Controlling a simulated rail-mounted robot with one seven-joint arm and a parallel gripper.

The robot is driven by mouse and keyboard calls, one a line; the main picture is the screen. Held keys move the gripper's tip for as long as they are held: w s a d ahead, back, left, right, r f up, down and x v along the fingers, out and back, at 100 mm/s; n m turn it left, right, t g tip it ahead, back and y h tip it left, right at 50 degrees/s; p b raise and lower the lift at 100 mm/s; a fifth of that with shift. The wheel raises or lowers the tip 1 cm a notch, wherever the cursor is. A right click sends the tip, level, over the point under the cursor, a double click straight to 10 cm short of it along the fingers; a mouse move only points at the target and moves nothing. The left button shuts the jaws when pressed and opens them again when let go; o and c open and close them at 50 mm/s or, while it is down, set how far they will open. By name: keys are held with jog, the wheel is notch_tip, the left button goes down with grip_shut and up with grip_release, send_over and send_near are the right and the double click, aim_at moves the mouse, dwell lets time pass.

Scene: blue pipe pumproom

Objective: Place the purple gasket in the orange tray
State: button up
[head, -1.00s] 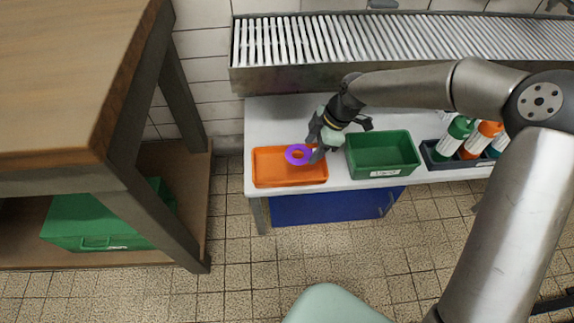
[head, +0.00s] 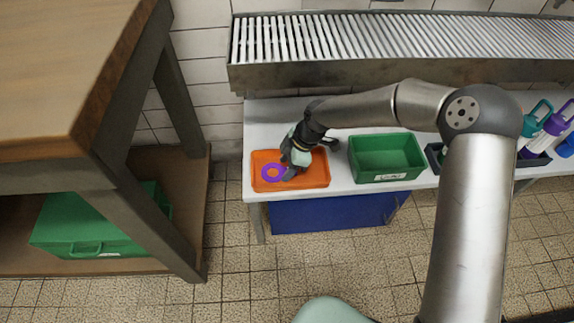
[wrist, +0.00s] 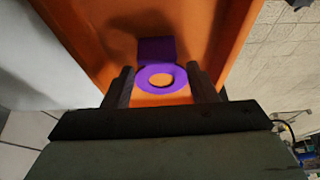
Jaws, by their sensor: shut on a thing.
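The purple gasket (head: 273,173) is a flat ring with a tab. It shows over the orange tray (head: 313,182) in the head view. In the wrist view the gasket (wrist: 157,50) lies between the two fingers of my gripper (wrist: 162,88), which is shut on it. The orange tray (wrist: 95,70) fills the space behind it in the wrist view. My gripper (head: 287,174) is above the tray in the head view. I cannot tell whether the gasket touches the tray floor.
A green bin (head: 386,157) stands right of the orange tray on the white table (head: 345,185). A rack of bottles (head: 545,135) is at the far right. A ribbed metal shelf (head: 400,40) runs behind. A wooden bench (head: 75,70) with a green box (head: 95,225) is at the left.

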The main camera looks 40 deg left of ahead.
jog(key=shift+f, duration=0.1)
jog(key=o, duration=1)
jog(key=shift+c, duration=0.2)
jog(key=p+v, duration=0.3)
jog(key=v, duration=0.9)
jog(key=shift+p, duration=0.4)
jog(key=shift+d, duration=0.1)
